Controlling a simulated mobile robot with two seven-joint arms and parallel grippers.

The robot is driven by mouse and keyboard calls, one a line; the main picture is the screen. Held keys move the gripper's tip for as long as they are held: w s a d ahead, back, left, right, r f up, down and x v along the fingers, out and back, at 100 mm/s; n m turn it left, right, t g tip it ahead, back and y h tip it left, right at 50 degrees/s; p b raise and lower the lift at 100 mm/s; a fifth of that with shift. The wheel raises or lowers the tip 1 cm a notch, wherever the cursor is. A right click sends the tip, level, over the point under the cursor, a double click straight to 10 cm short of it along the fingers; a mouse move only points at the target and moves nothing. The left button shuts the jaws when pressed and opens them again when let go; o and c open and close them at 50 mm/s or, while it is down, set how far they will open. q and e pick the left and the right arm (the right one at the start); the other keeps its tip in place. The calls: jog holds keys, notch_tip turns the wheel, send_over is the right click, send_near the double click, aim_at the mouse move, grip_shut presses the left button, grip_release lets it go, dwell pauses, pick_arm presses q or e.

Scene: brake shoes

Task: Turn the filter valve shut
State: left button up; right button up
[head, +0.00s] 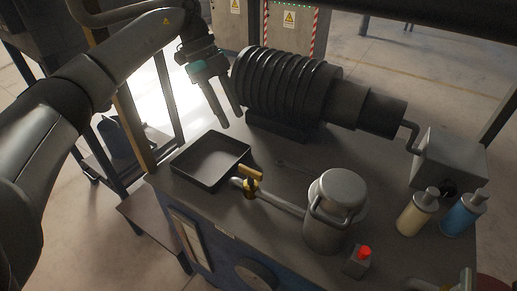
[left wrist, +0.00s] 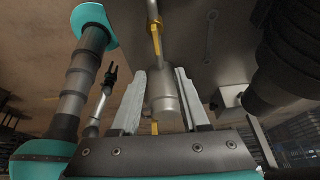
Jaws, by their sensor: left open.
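The filter valve (head: 250,186) sits on the thin pipe between the black tray and the grey filter canister (head: 335,215). Its yellow handle (head: 249,171) lies roughly along the pipe; it also shows in the left wrist view (left wrist: 155,38). My left gripper (head: 231,119) is open and empty, fingers pointing down, above the bench behind the tray and well apart from the handle. In the left wrist view its fingers (left wrist: 161,72) stand apart, with the canister (left wrist: 163,100) seen between them. A small dark gripper, seemingly my right one (left wrist: 110,76), shows there, too small to read.
The black tray (head: 210,160) lies left of the valve. A large ribbed motor (head: 285,85) stands behind, close to my left gripper. A red button box (head: 359,261), a cream bottle (head: 417,215) and a blue bottle (head: 462,215) stand to the right.

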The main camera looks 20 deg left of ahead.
pick_arm(q)
jog(key=a, duration=0.1)
send_near(250, 169)
jog(key=b+x, duration=0.1)
jog(key=x, duration=0.7)
jog(key=shift+d+f+b, duration=0.15)
jog(key=shift+f+b, duration=0.15)
jog(key=shift+f, duration=0.05)
pick_arm(e)
jog(key=shift+s+f, duration=0.35)
jog(key=shift+f, duration=0.45)
pick_arm(q)
grip_shut()
